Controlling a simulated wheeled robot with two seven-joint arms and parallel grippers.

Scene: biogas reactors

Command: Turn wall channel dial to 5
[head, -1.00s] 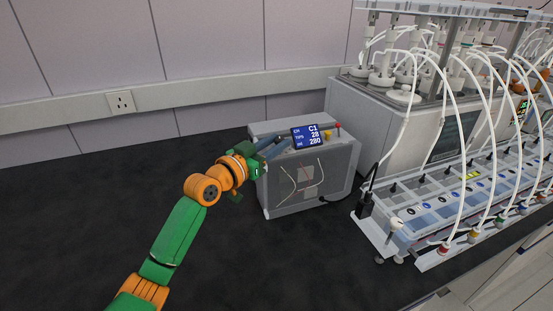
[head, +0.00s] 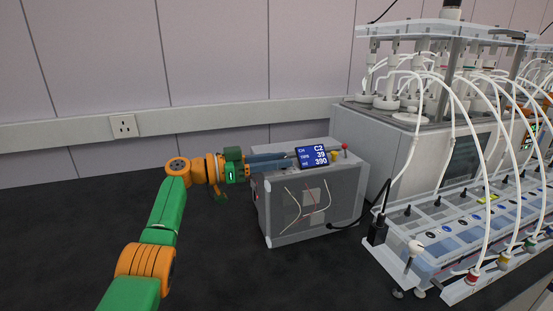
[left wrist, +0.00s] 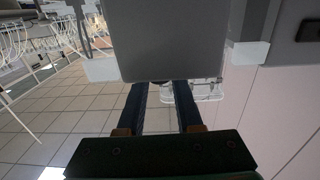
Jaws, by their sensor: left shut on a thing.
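A grey box unit (head: 312,205) stands on the black bench. Its blue display (head: 312,156) reads CH C2, with 39 and 390 below. My left gripper (head: 284,160) reaches in from the left over the box top, its blue-grey fingers ending just left of the display. In the left wrist view, both fingers (left wrist: 160,92) run up to the lower edge of a grey panel (left wrist: 168,40). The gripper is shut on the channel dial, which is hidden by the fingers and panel. My right gripper is in neither view.
A red-tipped lever (head: 345,147) and a yellow knob (head: 335,155) sit right of the display. The reactor rack (head: 450,135) with white tubes stands at right. A wall socket (head: 123,126) is at left. The bench (head: 70,230) at left is clear.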

